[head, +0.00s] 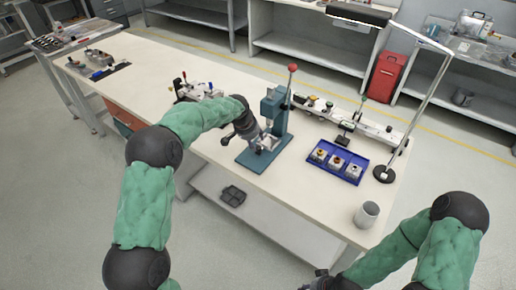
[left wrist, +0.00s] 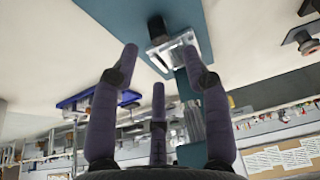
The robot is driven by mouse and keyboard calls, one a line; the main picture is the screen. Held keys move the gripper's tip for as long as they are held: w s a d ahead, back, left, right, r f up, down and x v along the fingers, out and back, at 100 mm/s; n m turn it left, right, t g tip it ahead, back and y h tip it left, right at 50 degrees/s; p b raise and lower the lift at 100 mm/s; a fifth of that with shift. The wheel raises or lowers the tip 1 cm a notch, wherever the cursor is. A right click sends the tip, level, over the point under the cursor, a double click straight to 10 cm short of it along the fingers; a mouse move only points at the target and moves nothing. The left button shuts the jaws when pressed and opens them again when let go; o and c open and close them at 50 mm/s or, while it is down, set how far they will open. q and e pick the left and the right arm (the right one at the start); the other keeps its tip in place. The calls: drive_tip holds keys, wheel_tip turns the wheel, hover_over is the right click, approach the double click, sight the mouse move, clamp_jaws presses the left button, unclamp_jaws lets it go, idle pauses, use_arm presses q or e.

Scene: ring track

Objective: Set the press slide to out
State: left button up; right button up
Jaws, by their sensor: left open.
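The teal press (head: 273,108) stands on the long table, with a red-knobbed lever on top and a flat teal base plate (head: 251,158). The press slide (head: 268,144) is a small pale metal part low on the press, partly hidden by my left gripper. In the left wrist view the metal slide (left wrist: 181,48) lies on the teal plate with a dark knob (left wrist: 156,28) at its end. My left gripper (head: 256,137) is open beside the slide. In the left wrist view its spread fingers (left wrist: 160,58) are empty, with the knob just beyond their tips. My right gripper (head: 318,279) is low at the picture's bottom, its fingers unclear.
A blue tray (head: 322,170) with several button boxes lies right of the press. A grey cup (head: 367,214) stands near the table's right end.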

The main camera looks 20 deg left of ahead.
sight(258, 148)
use_arm(q)
drive_tip(key=b+x, duration=0.1)
drive_tip(key=x, duration=0.5)
drive_tip(key=shift+w+f+b, duration=0.1)
drive_tip(key=shift+f+b, duration=0.2)
drive_tip(key=shift+r, duration=0.15)
clamp_jaws()
